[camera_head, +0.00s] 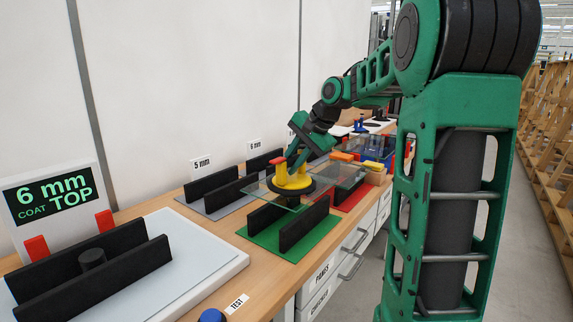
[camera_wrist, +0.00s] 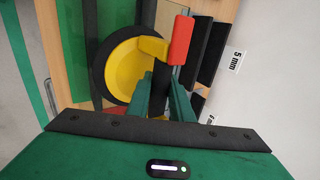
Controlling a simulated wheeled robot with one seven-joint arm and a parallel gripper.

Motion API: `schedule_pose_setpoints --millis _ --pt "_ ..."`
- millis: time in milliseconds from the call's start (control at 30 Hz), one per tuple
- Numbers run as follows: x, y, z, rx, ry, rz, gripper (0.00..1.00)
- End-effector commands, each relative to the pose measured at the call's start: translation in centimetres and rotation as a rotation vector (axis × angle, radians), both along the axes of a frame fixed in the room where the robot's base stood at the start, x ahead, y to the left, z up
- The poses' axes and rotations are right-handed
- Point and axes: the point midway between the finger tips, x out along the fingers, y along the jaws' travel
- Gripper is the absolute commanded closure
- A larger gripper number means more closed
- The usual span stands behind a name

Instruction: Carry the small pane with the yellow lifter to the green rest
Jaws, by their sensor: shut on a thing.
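My gripper (camera_head: 294,163) is shut on the lifter's handle from above. The handle between the fingers (camera_wrist: 166,95) is partly hidden.
A grey rest (camera_head: 213,206) with black bars lies behind left. A red rest (camera_head: 352,196) lies to the right with glass above it. A white board (camera_head: 205,247) and a sign (camera_head: 57,199) reading "6 mm COAT TOP" stand left. A blue button (camera_head: 212,315) is at the front edge.

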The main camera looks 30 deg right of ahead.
Motion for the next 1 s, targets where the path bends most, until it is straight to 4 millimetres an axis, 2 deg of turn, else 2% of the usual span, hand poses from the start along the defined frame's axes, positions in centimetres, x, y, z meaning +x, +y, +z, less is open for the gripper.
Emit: schedule_pose_setpoints --millis 600,1000 --pt "0.1 0.1 -3.7 -0.001 -0.006 0.002 1.00" --pt "0.1 0.0 -4.9 -0.003 -0.006 0.002 1.00"
